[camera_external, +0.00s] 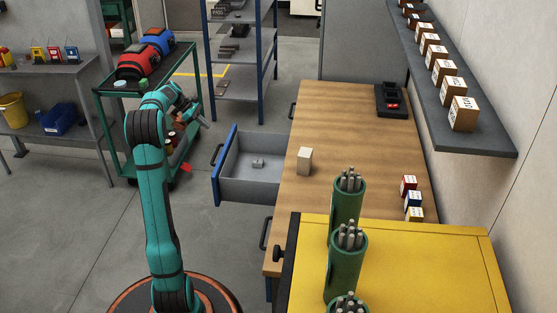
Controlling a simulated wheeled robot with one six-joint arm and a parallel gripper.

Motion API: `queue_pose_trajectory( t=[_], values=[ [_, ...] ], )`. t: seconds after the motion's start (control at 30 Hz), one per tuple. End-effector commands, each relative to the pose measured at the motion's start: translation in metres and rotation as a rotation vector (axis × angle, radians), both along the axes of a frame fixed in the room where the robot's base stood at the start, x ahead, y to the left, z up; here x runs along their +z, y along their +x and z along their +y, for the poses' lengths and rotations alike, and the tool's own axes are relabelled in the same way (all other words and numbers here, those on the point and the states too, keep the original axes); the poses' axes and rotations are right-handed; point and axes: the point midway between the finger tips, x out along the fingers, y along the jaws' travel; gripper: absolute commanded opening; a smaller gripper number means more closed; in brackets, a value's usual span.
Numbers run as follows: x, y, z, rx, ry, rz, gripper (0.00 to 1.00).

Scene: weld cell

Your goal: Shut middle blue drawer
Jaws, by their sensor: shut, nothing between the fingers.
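The middle blue drawer (224,179) stands pulled out from the left side of the wooden workbench (345,129). Its blue front with a dark handle faces left, and its grey inside is visible. A small grey part (258,163) lies in it. My gripper (206,122) is shut and empty. It hangs in the air to the upper left of the drawer front in the picture, apart from it. My teal arm rises from its round base at the bottom left of the picture.
A green cart (118,133) with red and blue cases stands behind my arm. A blue-framed shelf rack (263,95) stands behind the drawer. A beige block (305,161) sits on the bench near the drawer. A yellow cabinet (420,262) with green rod holders is at front right.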

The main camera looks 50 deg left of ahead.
Motion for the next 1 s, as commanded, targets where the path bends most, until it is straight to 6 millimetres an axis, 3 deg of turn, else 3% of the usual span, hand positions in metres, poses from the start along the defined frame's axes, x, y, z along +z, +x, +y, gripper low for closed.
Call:
queue_pose_trajectory(
  t=[0.1, 0.27, 0.87, 1.0],
  values=[
    [-0.007, -0.007, 0.016, 0.028, -0.047, 0.008, 0.0],
    [-0.012, -0.007, 0.018, 0.036, -0.067, 0.01, 0.0],
    [-0.079, 0.041, -0.031, 0.033, -0.065, 0.01, 0.0],
    [-0.08, 0.054, -0.045, 0.033, -0.064, 0.01, 0.0]
  ],
)
